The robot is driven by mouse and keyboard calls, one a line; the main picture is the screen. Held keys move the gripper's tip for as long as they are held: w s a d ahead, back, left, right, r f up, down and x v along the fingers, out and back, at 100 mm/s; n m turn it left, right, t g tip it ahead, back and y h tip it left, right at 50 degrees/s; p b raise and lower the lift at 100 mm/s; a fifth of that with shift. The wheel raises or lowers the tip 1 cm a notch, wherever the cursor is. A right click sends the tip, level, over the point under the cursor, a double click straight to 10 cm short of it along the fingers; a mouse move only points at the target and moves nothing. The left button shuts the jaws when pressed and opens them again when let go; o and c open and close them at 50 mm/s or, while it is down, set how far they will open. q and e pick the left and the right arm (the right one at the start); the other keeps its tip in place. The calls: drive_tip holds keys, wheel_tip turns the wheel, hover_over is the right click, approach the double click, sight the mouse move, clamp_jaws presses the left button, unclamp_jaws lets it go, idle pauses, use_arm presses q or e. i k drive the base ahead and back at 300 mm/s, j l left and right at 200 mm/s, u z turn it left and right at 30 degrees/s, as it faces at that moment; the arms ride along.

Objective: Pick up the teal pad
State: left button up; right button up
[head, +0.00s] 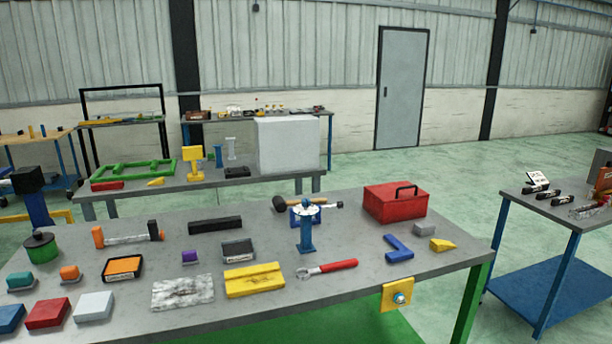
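The teal pad (20,281) is a small teal block on a grey base. It lies at the far left of the near grey workbench (400,277), close to the left edge of the head view. The pad sits apart from the things around it, and nothing covers it. Neither of my grippers shows in the head view.

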sight(18, 282)
drive_tip(key=u, duration=1.55)
